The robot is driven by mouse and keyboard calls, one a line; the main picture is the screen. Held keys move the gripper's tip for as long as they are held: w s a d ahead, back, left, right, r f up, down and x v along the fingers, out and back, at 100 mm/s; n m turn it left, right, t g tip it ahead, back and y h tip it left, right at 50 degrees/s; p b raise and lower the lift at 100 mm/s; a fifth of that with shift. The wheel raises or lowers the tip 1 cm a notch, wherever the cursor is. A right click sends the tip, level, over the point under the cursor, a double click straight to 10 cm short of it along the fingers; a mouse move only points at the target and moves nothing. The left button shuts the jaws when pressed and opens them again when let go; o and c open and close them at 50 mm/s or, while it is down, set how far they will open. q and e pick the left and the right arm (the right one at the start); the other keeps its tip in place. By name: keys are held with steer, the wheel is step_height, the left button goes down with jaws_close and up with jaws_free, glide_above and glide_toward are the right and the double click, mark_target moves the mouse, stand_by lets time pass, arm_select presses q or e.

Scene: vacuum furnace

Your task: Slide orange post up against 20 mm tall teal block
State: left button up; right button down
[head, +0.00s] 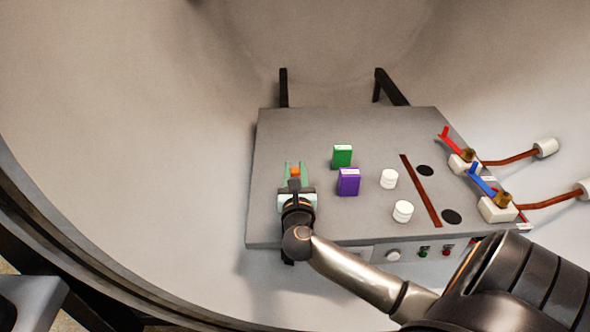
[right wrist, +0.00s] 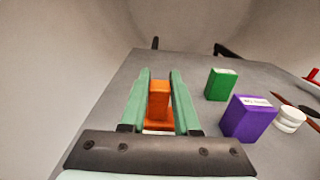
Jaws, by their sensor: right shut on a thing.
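The orange post (head: 295,171) stands between the pale green fingers of my right gripper (head: 295,166), over the left part of the grey table. In the right wrist view the post (right wrist: 159,100) is upright between the two fingers (right wrist: 160,76), and the gripper is shut on it. Its foot is partly hidden by the gripper body. I cannot make out a separate teal block in either view; the gripper may hide it. My left gripper is not in view.
A green block (head: 342,156) and a purple block (head: 349,182) stand right of the gripper. White round pieces (head: 389,179) stand farther right, before a dark red strip (head: 420,190). Red (head: 456,143) and blue (head: 482,180) levers are at the right edge. The table's left back is clear.

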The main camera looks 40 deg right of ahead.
stand_by(0.7)
steer(key=v, duration=0.4)
steer(key=shift+s+a+p, duration=0.2)
steer(key=shift+p, duration=0.2)
steer(key=shift+f, duration=0.1)
steer(key=c, duration=0.6)
jaws_free()
steer(key=shift+c, duration=0.2)
steer(key=shift+a, duration=0.1)
